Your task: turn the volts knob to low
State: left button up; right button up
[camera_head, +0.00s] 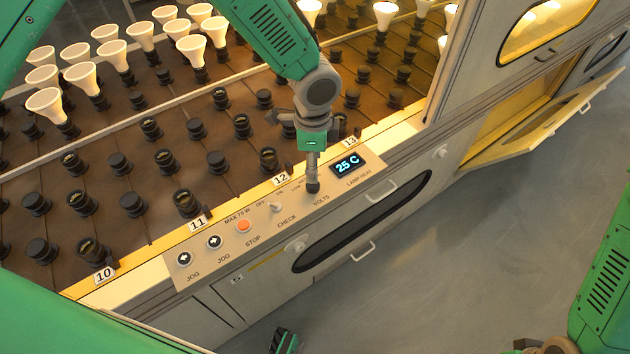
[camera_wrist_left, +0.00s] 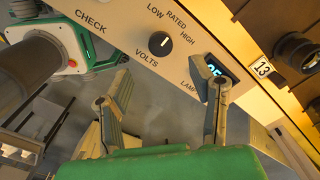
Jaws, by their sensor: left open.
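The volts knob (camera_wrist_left: 158,46) is a round black knob with a white mark on the sloped control panel (camera_wrist_left: 125,20). In the left wrist view its mark points up and right, somewhere between RATED and HIGH, away from LOW. In the head view the knob (camera_head: 313,188) shows as a dark spot under my left gripper (camera_head: 312,170), which reaches down over it and partly hides it. In the left wrist view my left gripper (camera_wrist_left: 163,98) is open, its fingers apart and nothing between them. Contact with the knob cannot be seen. My right gripper is not clearly shown.
On the panel are a check switch (camera_head: 277,207), an orange stop button (camera_head: 243,226), black jog buttons (camera_head: 214,242) and a lit display (camera_head: 348,164) reading 25 C. Behind stand rows of sockets and bulbs (camera_head: 47,104). An open door (camera_head: 540,123) juts out at right.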

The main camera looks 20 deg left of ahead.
aim_at(313, 187)
pick_arm(q)
jog(key=f, duration=0.6)
jog(key=shift+w+a+f, duration=0.1)
jog(key=shift+a+f, duration=0.15)
jog(key=shift+f, duration=0.05)
jog(key=shift+d+f, duration=0.25)
jog(key=shift+f, duration=0.35)
jog(key=shift+a, duration=0.1)
grip_shut()
